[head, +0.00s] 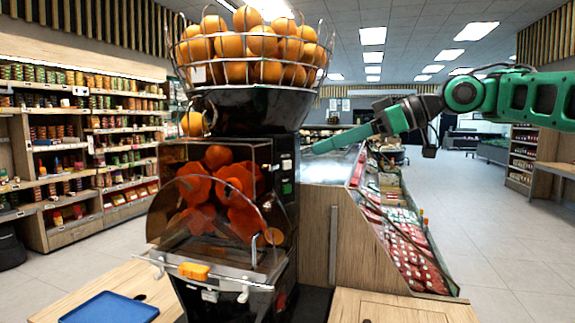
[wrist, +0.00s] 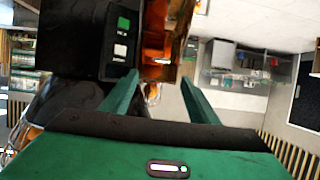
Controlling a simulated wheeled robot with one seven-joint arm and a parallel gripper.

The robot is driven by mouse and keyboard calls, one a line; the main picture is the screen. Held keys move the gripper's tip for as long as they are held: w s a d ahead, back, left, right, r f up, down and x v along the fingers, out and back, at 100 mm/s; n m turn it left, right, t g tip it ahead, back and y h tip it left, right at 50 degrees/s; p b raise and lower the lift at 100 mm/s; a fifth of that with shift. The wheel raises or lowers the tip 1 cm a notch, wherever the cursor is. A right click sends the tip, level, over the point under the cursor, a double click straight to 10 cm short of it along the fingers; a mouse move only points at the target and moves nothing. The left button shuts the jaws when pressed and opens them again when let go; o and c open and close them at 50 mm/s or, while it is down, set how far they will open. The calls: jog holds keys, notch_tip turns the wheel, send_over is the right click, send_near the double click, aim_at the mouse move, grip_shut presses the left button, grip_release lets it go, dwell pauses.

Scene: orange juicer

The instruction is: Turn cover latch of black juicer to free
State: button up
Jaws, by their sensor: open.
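The black juicer (head: 276,285) stands left of centre in the head view, with red-orange pressing parts behind a clear front cover (head: 165,215). Its right side carries a panel with a green and a white button, and this panel (wrist: 119,38) shows at the upper left of the wrist view. I cannot clearly make out the cover latch in either view. My gripper (head: 308,150) reaches in from the right, its tips beside the juicer's right side. In the wrist view my gripper (wrist: 160,80) has its two green fingers apart with nothing between them.
A wire basket of oranges (head: 262,42) sits on top of the juicer. A wooden counter (head: 322,215) and a sloped display of packages (head: 400,240) stand to its right. A blue tray (head: 110,308) lies at lower left. Floor is free at the right.

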aim_at(276, 165)
jog(key=shift+x, duration=0.95)
jog(key=shift+a+f, duration=0.1)
jog(key=shift+a, duration=0.25)
jog(key=x, duration=0.8)
jog(key=shift+w+a, duration=0.1)
jog(key=c, duration=1.1)
